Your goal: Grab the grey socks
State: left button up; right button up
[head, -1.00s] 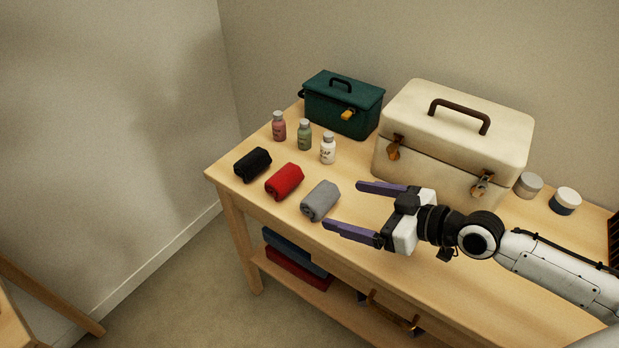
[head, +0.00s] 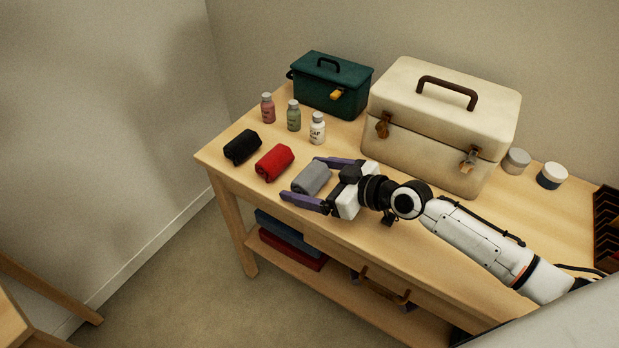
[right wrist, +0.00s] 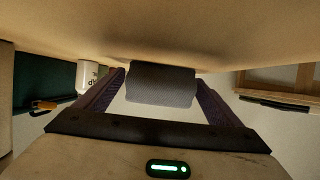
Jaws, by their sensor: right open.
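The grey socks (head: 311,177) are a rolled grey bundle on the wooden table, at the right end of a row with the red socks (head: 274,163) and the black socks (head: 242,147). My right gripper (head: 304,178) is open, with one purple finger on each side of the grey socks. In the right wrist view the grey roll (right wrist: 160,84) sits between the two fingertips, with a gap beside the finger on the right. My left gripper is not in view.
Behind the socks stand a pink bottle (head: 267,108), a green bottle (head: 293,115) and a white bottle (head: 317,128). A green box (head: 330,86) and a large cream case (head: 440,115) stand at the back. The table's front edge is close to my gripper.

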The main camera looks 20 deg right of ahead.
jog(key=shift+c, duration=0.4)
jog(key=c, duration=1.1)
jog(key=shift+o, duration=0.2)
jog(key=shift+r, duration=0.15)
